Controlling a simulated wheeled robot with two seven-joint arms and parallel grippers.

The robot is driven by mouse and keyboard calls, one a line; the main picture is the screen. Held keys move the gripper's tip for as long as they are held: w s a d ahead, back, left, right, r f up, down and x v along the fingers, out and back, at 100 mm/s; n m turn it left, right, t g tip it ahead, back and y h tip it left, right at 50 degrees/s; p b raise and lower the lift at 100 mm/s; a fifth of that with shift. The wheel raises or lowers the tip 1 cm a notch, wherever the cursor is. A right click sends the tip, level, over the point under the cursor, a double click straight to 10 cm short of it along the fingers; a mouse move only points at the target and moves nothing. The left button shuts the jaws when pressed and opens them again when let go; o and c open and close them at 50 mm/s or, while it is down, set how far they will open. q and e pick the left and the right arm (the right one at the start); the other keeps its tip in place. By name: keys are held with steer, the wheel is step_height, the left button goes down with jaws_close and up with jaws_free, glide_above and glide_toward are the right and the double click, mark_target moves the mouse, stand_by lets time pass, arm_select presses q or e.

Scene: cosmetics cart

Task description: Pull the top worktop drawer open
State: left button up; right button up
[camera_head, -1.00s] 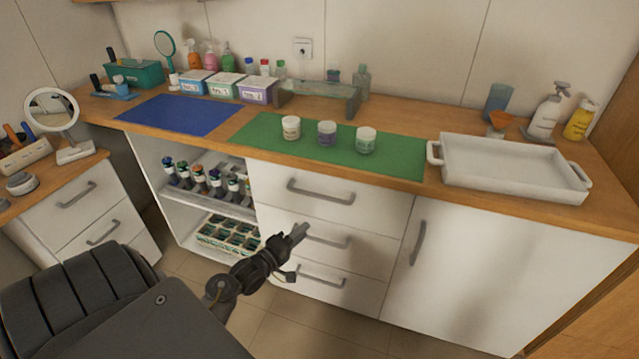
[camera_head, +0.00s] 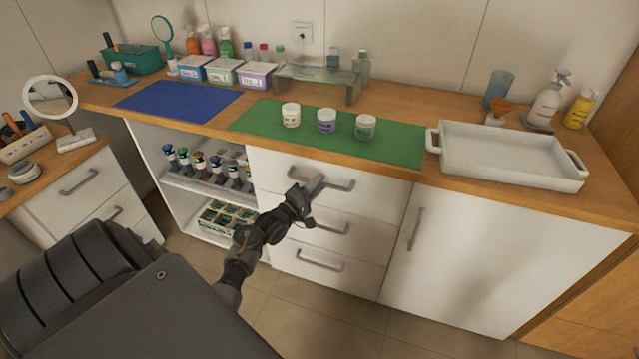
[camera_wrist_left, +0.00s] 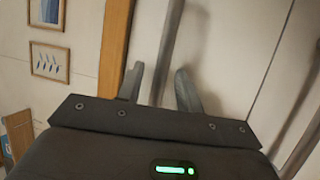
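The top worktop drawer (camera_head: 379,198) is a white front under the wooden worktop, flush with the cabinet. Its grey bar handle (camera_head: 339,187) is partly hidden by my left gripper (camera_head: 316,184), which is at the handle's middle. In the left wrist view, the two fingers of my left gripper (camera_wrist_left: 160,86) are apart, with the handle bar (camera_wrist_left: 170,45) running between them. I cannot tell whether either finger touches the bar. My right gripper is not in view.
Two more drawers with bar handles lie below, the lowest handle (camera_head: 320,265) in clear view. A cupboard door (camera_head: 470,250) is to the right and open shelves (camera_head: 205,190) to the left. Three jars stand on the green mat (camera_head: 400,145) above.

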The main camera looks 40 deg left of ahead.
arm_select(q)
steer(key=shift+w+r, duration=0.1)
steer(key=shift+w, duration=0.45)
jaws_close()
steer(key=shift+d, duration=0.1)
